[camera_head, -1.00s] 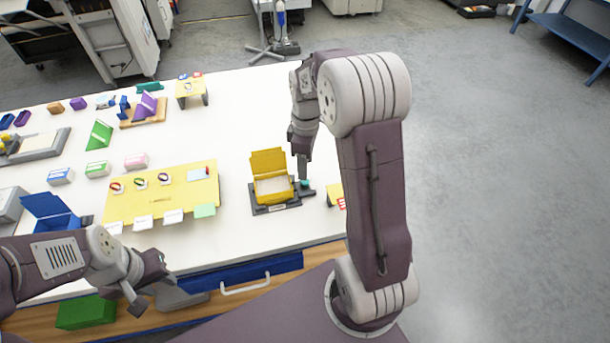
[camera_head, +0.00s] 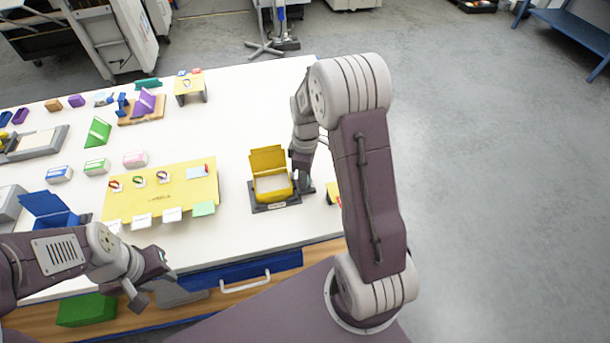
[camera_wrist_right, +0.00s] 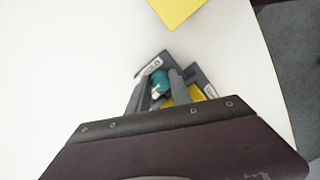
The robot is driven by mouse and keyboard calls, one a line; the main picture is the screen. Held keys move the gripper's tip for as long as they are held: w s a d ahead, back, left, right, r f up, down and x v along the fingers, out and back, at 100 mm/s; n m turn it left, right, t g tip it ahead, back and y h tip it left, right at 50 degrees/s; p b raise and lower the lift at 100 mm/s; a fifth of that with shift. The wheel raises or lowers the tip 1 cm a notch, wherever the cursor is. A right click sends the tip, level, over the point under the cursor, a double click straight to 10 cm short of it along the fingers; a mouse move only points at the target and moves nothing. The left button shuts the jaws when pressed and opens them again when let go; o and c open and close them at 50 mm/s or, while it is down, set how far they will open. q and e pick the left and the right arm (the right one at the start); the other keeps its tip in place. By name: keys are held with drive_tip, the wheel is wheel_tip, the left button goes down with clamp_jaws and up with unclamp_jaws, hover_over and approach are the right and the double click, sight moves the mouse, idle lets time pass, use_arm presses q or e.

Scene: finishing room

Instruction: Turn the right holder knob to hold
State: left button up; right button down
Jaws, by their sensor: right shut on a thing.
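The right holder is a dark grey base (camera_head: 262,208) under an open yellow box (camera_head: 267,181) near the table's right end. Its round teal knob (camera_wrist_right: 160,79) shows in the right wrist view, with a small white mark on its lower left. A dark plate (camera_wrist_right: 150,66) beside it carries blurred white lettering. My right gripper (camera_wrist_right: 159,86) is shut on the knob, one finger on each side. In the head view my right gripper (camera_head: 304,186) stands at the box's right side and hides the knob. My left gripper (camera_head: 146,282) is open and empty at the table's front edge.
A yellow board (camera_head: 160,205) with rings and cards lies left of the holder. A small yellow stand (camera_head: 334,191) is just right of my right gripper, partly hidden by my arm. Bare white tabletop (camera_head: 240,105) lies behind the holder.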

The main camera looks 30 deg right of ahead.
drive_tip(key=m+p, duration=0.1)
drive_tip(key=m, duration=0.2)
drive_tip(key=shift+r+m+p, duration=0.15)
drive_tip(key=shift+m+p, duration=0.25)
drive_tip(key=m+p, duration=0.1)
drive_tip(key=m, duration=0.4)
drive_tip(key=shift+p, duration=0.4)
drive_tip(key=m+p, duration=0.1)
drive_tip(key=m, duration=0.3)
drive_tip(key=shift+m+t, duration=0.3)
drive_tip(key=shift+m, duration=0.1)
drive_tip(key=shift+w+a+m+p, duration=0.1)
drive_tip(key=shift+m+p, duration=0.75)
drive_tip(key=shift+m, duration=1.25)
drive_tip(key=c, duration=1.1)
unclamp_jaws()
drive_tip(key=shift+c, duration=0.2)
